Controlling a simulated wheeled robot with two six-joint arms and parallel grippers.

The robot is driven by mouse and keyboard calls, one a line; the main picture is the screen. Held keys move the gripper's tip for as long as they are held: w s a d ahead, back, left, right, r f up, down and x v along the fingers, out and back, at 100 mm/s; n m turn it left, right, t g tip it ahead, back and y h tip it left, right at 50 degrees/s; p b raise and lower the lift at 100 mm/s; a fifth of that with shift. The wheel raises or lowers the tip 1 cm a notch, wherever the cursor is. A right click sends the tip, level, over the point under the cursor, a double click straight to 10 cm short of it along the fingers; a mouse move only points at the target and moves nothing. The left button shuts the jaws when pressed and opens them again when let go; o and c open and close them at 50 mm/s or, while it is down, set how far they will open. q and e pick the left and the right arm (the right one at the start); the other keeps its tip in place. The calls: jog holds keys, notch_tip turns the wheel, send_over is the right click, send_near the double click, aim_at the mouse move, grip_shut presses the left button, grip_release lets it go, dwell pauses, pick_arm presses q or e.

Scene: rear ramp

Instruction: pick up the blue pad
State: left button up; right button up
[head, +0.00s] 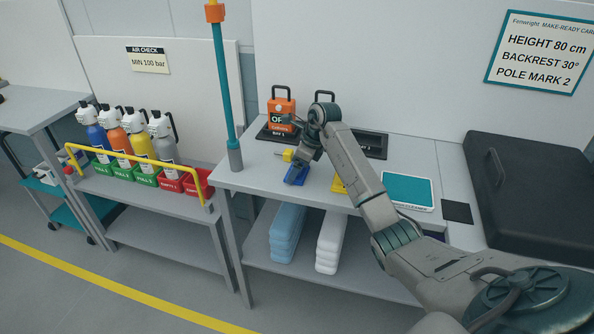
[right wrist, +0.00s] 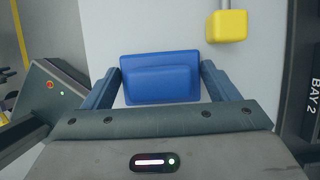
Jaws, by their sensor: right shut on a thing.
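The blue pad (right wrist: 160,78) is a rounded block with a raised middle, between the two fingers of my right gripper (right wrist: 163,90). The fingers close on its left and right sides. In the head view the blue pad (head: 296,174) shows at the tip of my right gripper (head: 300,167), over the left part of the grey bench top. I cannot tell whether it touches the bench. My left gripper is not in view.
A yellow block (right wrist: 227,25) is close to the pad. Another yellow thing (head: 338,185) is partly behind my arm. An orange case (head: 282,110) stands at the back, and a teal pole (head: 225,90) rises at the bench's left edge. A teal-topped tablet (head: 408,191) lies right.

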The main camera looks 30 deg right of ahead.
jog(key=shift+r+b, duration=0.3)
jog(key=shift+r, duration=0.25)
jog(key=shift+s+r+b, duration=0.25)
jog(key=shift+r+b, duration=0.05)
jog(key=shift+r, duration=0.25)
jog(key=shift+s+r+b, duration=0.2)
jog(key=shift+r+b, duration=0.05)
jog(key=shift+r, duration=0.3)
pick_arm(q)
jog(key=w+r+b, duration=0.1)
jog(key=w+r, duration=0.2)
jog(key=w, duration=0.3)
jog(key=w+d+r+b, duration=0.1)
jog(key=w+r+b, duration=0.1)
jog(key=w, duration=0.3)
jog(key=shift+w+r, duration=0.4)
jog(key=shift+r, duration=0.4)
pick_arm(e)
jog(key=s+a+r, duration=0.1)
jog(key=s, duration=1.4)
jog(key=shift+r, duration=0.35)
jog(key=shift+o, duration=0.9)
jog(key=shift+c, duration=0.5)
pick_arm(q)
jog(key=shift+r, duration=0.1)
pick_arm(e)
jog(key=shift+r, duration=0.15)
